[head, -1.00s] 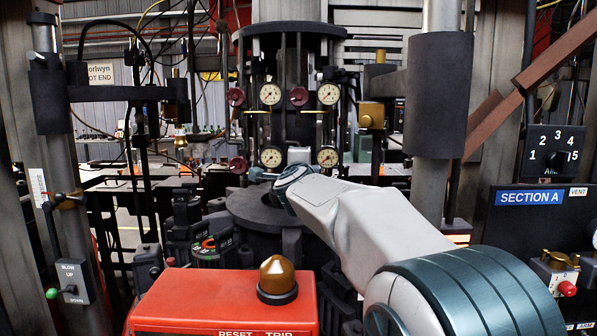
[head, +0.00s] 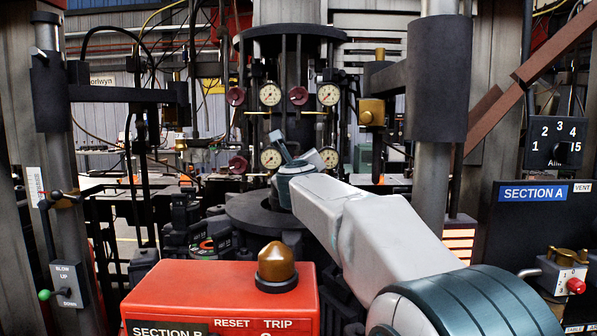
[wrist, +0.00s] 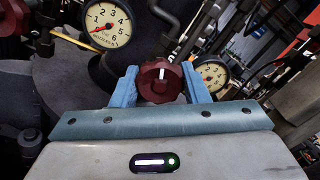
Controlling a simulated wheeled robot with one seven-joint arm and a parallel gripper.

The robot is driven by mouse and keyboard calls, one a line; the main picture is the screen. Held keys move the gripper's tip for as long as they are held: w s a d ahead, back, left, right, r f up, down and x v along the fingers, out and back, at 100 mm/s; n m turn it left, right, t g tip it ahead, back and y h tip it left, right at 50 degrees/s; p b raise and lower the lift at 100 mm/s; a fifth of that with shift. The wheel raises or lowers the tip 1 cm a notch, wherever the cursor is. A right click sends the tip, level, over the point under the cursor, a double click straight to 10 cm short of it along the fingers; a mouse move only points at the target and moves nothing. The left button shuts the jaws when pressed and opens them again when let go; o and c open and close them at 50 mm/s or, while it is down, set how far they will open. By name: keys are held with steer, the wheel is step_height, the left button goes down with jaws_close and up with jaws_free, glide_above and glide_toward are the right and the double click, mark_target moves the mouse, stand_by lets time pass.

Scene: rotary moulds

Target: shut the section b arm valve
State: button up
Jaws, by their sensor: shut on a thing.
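A dark red round valve knob (wrist: 161,82) with a white line on its face sits between the two blue fingers of my gripper (wrist: 162,88) in the wrist view. The fingers are shut on its sides, and the white line stands nearly upright in that view. In the head view my gripper (head: 296,158) is at the lower row of the gauge column, and its wrist hides this knob. I cannot read a label on the knob. A red box (head: 220,290) at the front reads SECTION B, RESET and TRIP.
Pressure gauges flank the held knob, one at near left (wrist: 110,24) and one at right (wrist: 213,75). Other dark red knobs (head: 236,97) (head: 298,96) (head: 238,165) are close by. A thick grey post (head: 437,120) stands right of my arm. A SECTION A panel (head: 533,225) is at far right.

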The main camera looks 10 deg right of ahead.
steer(key=m+b, duration=0.1)
steer(key=m, duration=0.4)
steer(key=shift+b, duration=0.3)
steer(key=shift+m, duration=0.3)
steer(key=o, duration=1)
steer(key=shift+s+a+b, duration=0.15)
steer(key=shift+s+a, duration=0.1)
steer(key=shift+s, duration=0.95)
steer(key=shift+s+a+b, duration=0.15)
steer(key=shift+s+a, duration=0.15)
steer(key=shift+s, duration=0.95)
steer(key=shift+s+a+b, duration=0.15)
steer(key=shift+s+a, duration=0.1)
steer(key=shift+s, duration=0.95)
